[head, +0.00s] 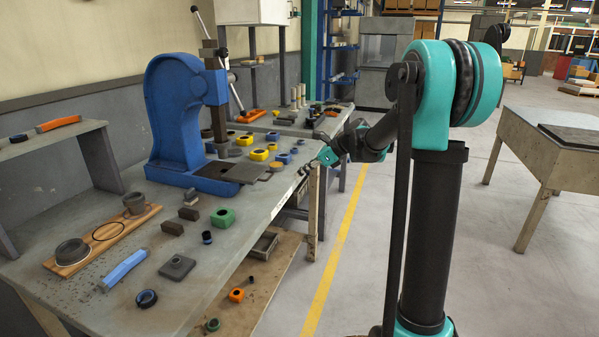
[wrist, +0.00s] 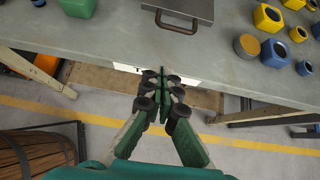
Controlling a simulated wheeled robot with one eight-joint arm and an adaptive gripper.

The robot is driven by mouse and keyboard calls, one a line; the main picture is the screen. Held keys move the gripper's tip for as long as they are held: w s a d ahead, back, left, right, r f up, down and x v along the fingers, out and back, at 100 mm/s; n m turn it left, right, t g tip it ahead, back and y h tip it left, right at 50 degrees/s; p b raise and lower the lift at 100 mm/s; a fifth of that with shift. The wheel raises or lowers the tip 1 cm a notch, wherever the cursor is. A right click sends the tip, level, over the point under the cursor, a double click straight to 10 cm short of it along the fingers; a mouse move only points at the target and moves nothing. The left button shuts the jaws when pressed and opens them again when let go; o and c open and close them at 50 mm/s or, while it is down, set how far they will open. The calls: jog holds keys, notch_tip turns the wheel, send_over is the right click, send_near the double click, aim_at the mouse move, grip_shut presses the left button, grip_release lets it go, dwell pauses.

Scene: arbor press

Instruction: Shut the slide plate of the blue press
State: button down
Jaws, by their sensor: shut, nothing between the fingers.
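The blue press (head: 165,115) stands on the workbench, its dark ram above a blue base. A flat dark slide plate (head: 246,172) sticks out from the base toward the bench's front edge. In the wrist view the slide plate (wrist: 190,8) is at the top, with a reddish-brown loop handle (wrist: 176,27) on its near edge. My gripper (head: 308,169) is beside the bench's front edge, to the right of the plate. In the wrist view my gripper's (wrist: 162,72) fingers are together and empty, pointing at the bench edge, apart from the handle.
Yellow and blue blocks (wrist: 268,17) lie to the right of the plate in the wrist view; a green block (wrist: 77,6) is to the left. The workbench (head: 225,240) holds several loose parts. Open floor (head: 375,230) lies right of the bench.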

aim_at(251, 174)
jog(key=shift+w+a+f, duration=0.5)
jog(key=shift+a+f, duration=0.15)
jog(key=shift+a, duration=0.8)
jog(key=shift+w+a+f, duration=0.5)
jog(key=shift+a+f, duration=0.1)
jog(key=shift+a, duration=0.9)
jog(key=shift+w+a+f, duration=0.5)
jog(key=shift+a+f, duration=0.15)
jog(key=shift+a, duration=0.8)
jog(key=w+a, duration=0.1)
jog(key=a, duration=0.2)
jog(key=w+a, duration=0.1)
jog(key=a, duration=0.2)
jog(key=w+a, duration=0.1)
jog(key=a, duration=0.2)
jog(key=shift+w+a, duration=0.15)
